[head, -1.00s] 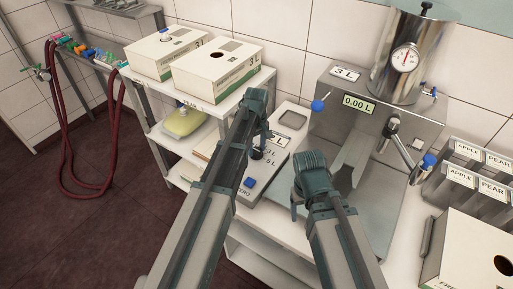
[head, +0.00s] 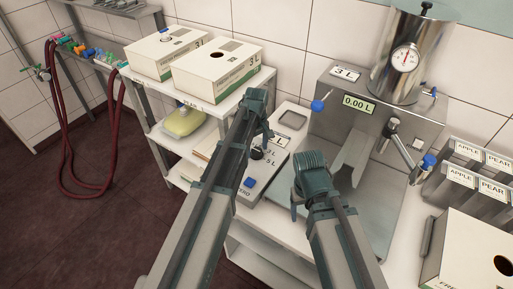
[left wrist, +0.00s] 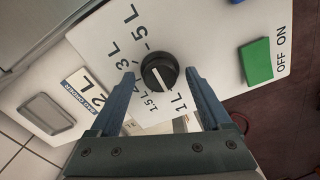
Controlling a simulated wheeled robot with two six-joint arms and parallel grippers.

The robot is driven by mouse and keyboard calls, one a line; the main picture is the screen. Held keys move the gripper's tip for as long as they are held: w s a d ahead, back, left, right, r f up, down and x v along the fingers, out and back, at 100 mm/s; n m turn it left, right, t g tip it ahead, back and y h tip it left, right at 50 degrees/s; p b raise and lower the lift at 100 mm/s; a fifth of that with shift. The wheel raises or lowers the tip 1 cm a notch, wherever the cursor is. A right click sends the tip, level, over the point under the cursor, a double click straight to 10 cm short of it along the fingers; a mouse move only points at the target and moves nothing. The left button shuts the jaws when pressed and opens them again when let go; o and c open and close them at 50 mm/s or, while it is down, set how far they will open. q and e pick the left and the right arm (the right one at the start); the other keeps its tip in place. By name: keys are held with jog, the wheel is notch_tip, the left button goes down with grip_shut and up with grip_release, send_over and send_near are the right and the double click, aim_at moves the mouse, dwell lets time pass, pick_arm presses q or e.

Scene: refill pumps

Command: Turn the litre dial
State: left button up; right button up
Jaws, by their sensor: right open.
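The litre dial (left wrist: 159,72) is a round black knob with a white pointer line on a pale panel (left wrist: 215,35). Its marks read 1 L, 1.5 L, 3 L and 5 L, and the line lies towards the 1 L side. My left gripper (left wrist: 160,82) is open, one finger on each side of the knob, with gaps visible. In the head view the left gripper (head: 262,138) is over the panel and partly hides the dial (head: 256,153). A card reading 2 L (left wrist: 85,92) lies beside the marks. My right gripper (head: 296,205) is open and empty, right of the panel.
A green OFF/ON switch (left wrist: 256,61) sits near the dial. A metal filling machine (head: 375,120) showing 0.00 L stands to the right. White boxes (head: 216,72) stand on the left shelf; another box (head: 478,262) is at the right front.

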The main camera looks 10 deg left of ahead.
aim_at(256, 150)
pick_arm(q)
jog(key=shift+r, duration=0.15)
notch_tip(256, 150, up, 14)
jog(key=p, duration=1.4)
jog(key=shift+f, duration=0.25)
jog(key=s+d+f+m+b, duration=0.2)
jog(key=s+f+m+b, duration=0.1)
jog(key=s, duration=0.5)
jog(key=s+d+f+m+b, duration=0.3)
jog(key=s+f+m+b, duration=0.1)
jog(key=s, duration=0.4)
jog(key=s+d+f+m+y+b, duration=0.1)
jog(key=s+d+f+m+b, duration=0.1)
jog(key=s+f+m+b, duration=0.2)
jog(key=s+m, duration=0.2)
jog(key=s, duration=0.1)
jog(key=shift+s+d+f+b, duration=0.2)
jog(key=shift+s+b, duration=0.15)
jog(key=shift+s, duration=0.05)
